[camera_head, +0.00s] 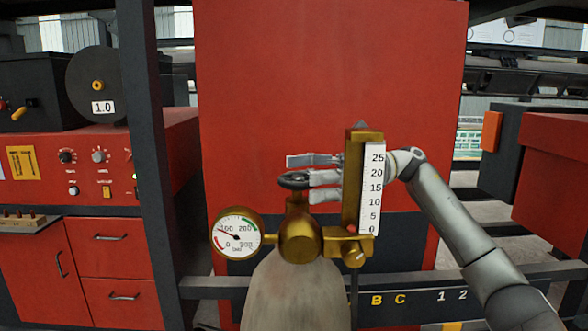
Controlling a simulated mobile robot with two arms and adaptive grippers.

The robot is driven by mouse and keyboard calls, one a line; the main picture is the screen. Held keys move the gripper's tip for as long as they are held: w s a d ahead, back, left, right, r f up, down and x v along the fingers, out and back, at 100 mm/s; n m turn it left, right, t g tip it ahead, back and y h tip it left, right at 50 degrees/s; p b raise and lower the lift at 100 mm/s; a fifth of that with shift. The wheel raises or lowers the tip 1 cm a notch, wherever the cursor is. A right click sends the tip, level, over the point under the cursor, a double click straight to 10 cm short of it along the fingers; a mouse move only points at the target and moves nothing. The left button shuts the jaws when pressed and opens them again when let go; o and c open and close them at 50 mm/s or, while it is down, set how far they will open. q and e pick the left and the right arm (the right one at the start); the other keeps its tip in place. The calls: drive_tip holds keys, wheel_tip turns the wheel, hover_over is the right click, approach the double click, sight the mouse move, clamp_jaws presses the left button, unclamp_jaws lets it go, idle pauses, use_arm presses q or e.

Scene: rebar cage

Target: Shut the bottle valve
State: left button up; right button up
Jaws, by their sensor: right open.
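The grey gas bottle (296,295) stands upright in the middle, its lower part cut off by the frame. On top is a brass valve body (300,236) with a small dark handwheel (292,181). A round pressure gauge (237,233) sits at its left, and a brass flowmeter with a white 0–25 scale (374,190) stands at its right. My right gripper (306,178) is open at the handwheel's right side, its grey fingers pointing left. The flowmeter hides part of the gripper; I cannot tell whether the fingers touch the wheel. My left gripper is not in view.
A red panel (320,65) stands behind the bottle. A red machine (60,165) with knobs and drawers is at the left, beside a dark upright post (142,130). A dark rail (420,287) crosses behind the bottle. A red box (565,165) is at the right.

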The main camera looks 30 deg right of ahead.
drive_tip(key=shift+a+r+p, duration=0.1)
drive_tip(key=shift+a+p, duration=0.2)
drive_tip(key=shift+a, duration=1)
drive_tip(key=shift+w+d, duration=0.1)
